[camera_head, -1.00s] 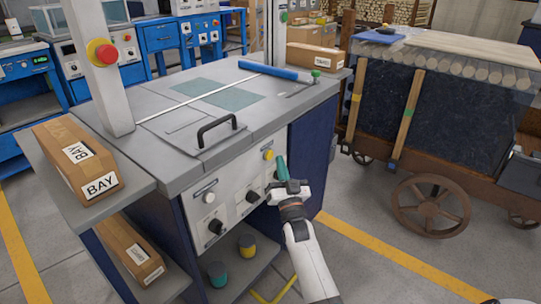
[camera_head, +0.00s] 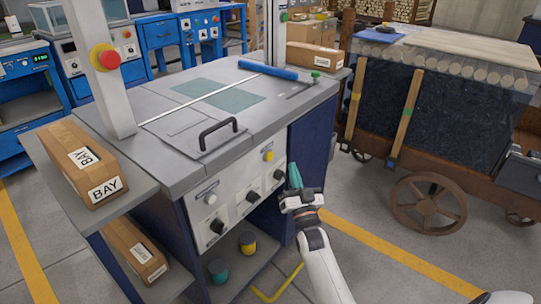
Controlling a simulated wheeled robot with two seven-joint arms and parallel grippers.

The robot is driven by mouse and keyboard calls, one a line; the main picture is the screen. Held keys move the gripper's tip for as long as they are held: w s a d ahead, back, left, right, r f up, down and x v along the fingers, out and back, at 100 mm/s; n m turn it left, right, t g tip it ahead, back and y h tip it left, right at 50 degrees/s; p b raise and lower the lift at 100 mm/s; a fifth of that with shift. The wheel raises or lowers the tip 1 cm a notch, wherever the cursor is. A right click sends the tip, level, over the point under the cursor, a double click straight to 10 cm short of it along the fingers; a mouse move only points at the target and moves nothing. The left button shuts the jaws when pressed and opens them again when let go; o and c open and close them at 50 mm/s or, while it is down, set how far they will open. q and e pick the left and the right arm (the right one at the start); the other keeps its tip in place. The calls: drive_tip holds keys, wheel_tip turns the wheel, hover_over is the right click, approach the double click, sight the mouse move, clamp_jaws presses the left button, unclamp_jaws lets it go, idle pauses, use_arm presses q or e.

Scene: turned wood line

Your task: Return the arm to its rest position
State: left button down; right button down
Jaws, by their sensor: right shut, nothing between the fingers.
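My right gripper (camera_head: 295,178) shows in the head view, with its arm coming up from the bottom right. Its teal fingers are together and hold nothing. It is in front of the machine's grey control panel (camera_head: 231,196), just right of the black knobs, and appears apart from them. My left gripper is not in view.
The grey machine (camera_head: 185,93) has a black handle (camera_head: 218,131) and a blue bar (camera_head: 268,70) on top. A box marked BAY (camera_head: 76,163) sits on its left side shelf. A wooden cart (camera_head: 435,120) stands at right. Open floor (camera_head: 365,210) lies between them.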

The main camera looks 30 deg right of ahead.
drive_tip(key=shift+f, duration=0.1)
idle(0.3)
